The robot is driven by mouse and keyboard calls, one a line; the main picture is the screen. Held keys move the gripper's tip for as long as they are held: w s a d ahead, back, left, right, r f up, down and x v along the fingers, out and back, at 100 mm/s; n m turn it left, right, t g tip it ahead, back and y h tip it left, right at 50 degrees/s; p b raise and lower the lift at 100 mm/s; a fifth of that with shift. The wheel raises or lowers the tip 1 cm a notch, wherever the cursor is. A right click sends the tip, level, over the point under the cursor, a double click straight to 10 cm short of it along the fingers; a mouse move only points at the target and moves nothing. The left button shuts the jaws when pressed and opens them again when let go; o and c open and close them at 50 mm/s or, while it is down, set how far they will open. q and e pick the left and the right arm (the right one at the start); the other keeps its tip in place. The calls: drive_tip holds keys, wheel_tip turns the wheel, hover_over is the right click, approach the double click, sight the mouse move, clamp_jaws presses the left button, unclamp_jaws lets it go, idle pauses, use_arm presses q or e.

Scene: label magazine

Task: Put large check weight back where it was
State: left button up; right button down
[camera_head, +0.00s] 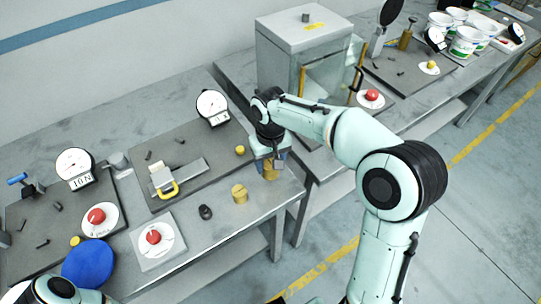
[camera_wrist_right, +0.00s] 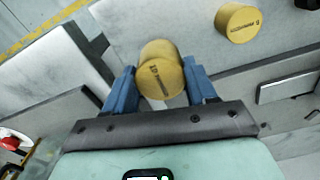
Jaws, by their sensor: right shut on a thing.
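A brass cylindrical check weight (camera_head: 271,173) is between the fingers of my right gripper (camera_head: 270,161), near the right end of the front table. In the right wrist view, the blue fingers are shut on this weight (camera_wrist_right: 160,78), with its marked round face toward the camera. I cannot tell whether it touches the tabletop. A second brass cylinder (camera_head: 239,194) stands free on the table to its left, and it also shows in the right wrist view (camera_wrist_right: 238,24). My left gripper is out of view; only part of the left arm shows at bottom left.
A dark grey mat (camera_head: 205,137) holds a dial gauge (camera_head: 212,104), a yellow-handled tool (camera_head: 168,187) and a small brass piece (camera_head: 240,150). A black oval object (camera_head: 205,212) and a red button plate (camera_head: 154,238) lie nearby. A glass-fronted cabinet (camera_head: 290,60) stands behind my right arm.

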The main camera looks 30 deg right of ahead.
sight(270, 163)
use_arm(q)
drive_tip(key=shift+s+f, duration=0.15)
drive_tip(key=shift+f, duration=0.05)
use_arm(e)
drive_tip(key=shift+f, duration=1.55)
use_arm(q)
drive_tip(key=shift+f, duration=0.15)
use_arm(e)
drive_tip(key=shift+f, duration=0.2)
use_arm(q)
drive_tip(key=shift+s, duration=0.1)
use_arm(e)
drive_tip(key=shift+c, duration=1.7)
unclamp_jaws()
drive_tip(key=shift+s, duration=0.1)
wheel_tip(270, 163, up, 12)
drive_tip(key=shift+r+p, duration=0.15)
drive_tip(key=shift+p, duration=0.6)
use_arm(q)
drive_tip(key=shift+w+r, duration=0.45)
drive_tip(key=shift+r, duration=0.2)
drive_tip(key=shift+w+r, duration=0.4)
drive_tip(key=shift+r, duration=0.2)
